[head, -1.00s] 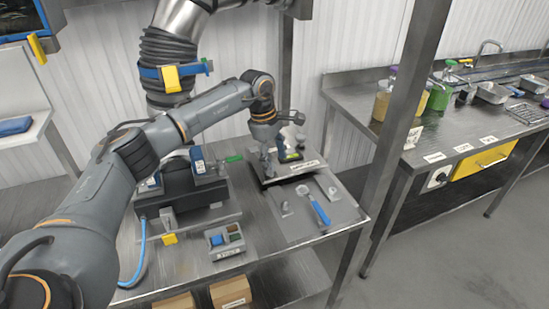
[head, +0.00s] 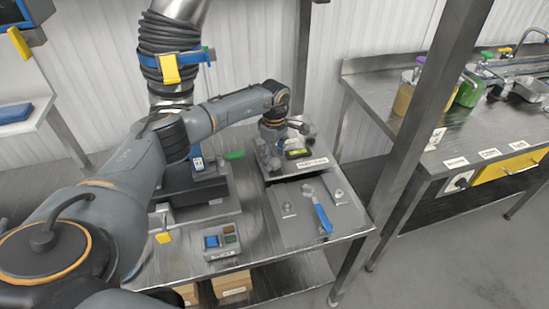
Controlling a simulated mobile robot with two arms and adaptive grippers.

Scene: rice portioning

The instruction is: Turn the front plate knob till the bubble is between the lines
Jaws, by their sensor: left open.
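The plate (head: 288,172) is a grey metal plate at the back right of the steel bench, with a white label on its front edge. A level with a yellow-green vial (head: 297,152) sits on it; the bubble and its lines are too small to make out. My left gripper (head: 273,160) is open over the left part of the plate, just left of the vial. It hides part of the plate, and I cannot tell whether it touches anything. I cannot pick out the front plate knob for certain. My right gripper is not in view.
In front of the plate, a flat panel (head: 305,228) carries small metal posts and a blue-handled tool (head: 322,214). A steel post (head: 420,110) rises right of the bench. The aisle floor beyond is clear.

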